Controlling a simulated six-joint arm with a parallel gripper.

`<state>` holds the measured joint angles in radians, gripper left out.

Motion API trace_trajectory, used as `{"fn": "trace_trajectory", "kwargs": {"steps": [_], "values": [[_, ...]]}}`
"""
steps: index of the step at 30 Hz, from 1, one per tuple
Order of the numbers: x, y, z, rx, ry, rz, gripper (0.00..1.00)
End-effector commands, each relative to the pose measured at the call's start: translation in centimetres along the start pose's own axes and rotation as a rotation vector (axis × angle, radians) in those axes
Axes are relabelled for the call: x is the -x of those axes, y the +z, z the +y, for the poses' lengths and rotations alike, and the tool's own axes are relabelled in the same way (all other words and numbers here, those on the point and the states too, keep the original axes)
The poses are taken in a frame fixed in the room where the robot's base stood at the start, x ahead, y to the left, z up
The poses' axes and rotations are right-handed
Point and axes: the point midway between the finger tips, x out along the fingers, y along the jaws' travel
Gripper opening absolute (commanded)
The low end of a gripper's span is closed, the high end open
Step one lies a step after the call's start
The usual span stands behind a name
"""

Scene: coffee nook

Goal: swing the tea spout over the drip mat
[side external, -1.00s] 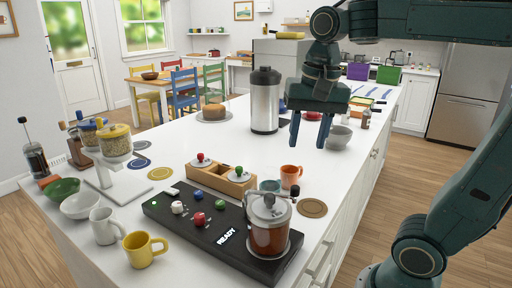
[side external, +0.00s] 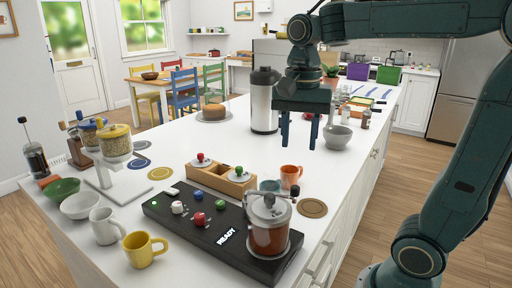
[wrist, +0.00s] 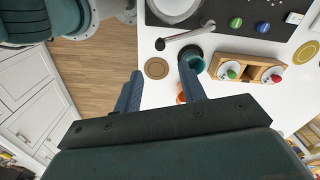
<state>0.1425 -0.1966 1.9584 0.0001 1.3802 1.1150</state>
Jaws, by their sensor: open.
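The tea jar (side external: 268,232) is clear with brown tea and stands at the right end of the black base. Its metal spout (wrist: 188,35) has a dark tip, which points toward the round brown mat (wrist: 156,68). The tip looks short of the mat. In the side view this mat (side external: 312,208) lies bare on the counter, right of the jar. My gripper (side external: 299,132) is open and empty, above the counter behind the jar. In the wrist view my gripper (wrist: 160,76) has its fingers apart, with the mat showing between them; it touches nothing.
A teal cup (wrist: 194,60) and an orange mug (side external: 290,176) stand close behind the jar. A wooden box (side external: 220,180) with knobs is to their left.

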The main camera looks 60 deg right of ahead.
Motion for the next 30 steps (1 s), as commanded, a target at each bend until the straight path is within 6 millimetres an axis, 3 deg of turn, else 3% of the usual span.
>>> {"fn": "trace_trajectory", "kwargs": {"steps": [18,30], "values": [[-9.1,0.0,0.1,0.001,0.003,-0.002,0.41],[-11.3,0.0,0.0,0.001,0.000,0.000,0.41]]}}
